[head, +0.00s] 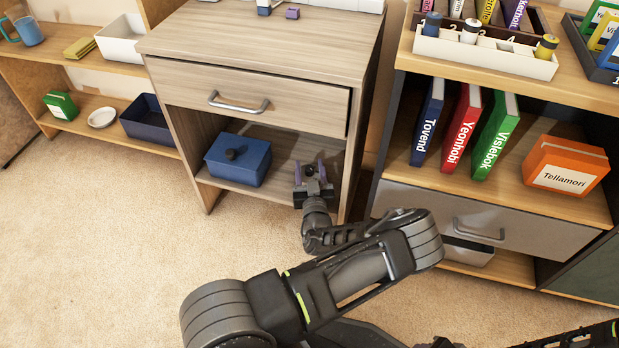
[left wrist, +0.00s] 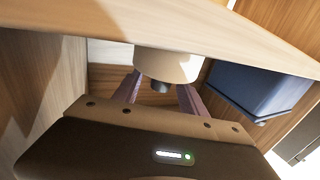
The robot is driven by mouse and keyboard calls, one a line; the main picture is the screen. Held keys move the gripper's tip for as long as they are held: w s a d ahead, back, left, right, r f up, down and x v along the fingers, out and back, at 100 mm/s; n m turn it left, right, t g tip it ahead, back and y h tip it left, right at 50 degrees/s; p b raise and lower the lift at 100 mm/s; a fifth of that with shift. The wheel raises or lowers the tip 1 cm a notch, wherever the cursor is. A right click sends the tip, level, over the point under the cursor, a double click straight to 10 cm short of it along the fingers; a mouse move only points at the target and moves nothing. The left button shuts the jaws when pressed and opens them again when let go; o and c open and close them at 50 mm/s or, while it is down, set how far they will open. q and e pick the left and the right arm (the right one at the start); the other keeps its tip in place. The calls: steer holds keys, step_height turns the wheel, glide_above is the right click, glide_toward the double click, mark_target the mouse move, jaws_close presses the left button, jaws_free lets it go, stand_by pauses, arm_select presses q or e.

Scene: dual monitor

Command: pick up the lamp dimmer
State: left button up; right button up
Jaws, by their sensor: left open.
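A beige round piece with a dark knob (left wrist: 160,86), which I take to be the lamp dimmer, is between my left gripper's fingers in the left wrist view. In the head view only a small dark round part (head: 309,171) shows between the fingers; the rest is hidden. My left gripper (head: 309,163) is open inside the lower compartment of the wooden cabinet (head: 255,92), near its right side. Its purple fingers are on either side of the knob; I cannot tell whether they touch it. My right gripper is not in view.
A blue box with a dark knob (head: 247,167) stands left of the gripper in the same compartment; the left wrist view shows it too (left wrist: 255,90). The drawer (head: 300,112) above is shut. The cabinet's right side wall is close to the gripper. Carpet in front is clear.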

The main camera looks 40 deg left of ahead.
arm_select(q)
steer(key=shift+c, duration=0.5)
jaws_close()
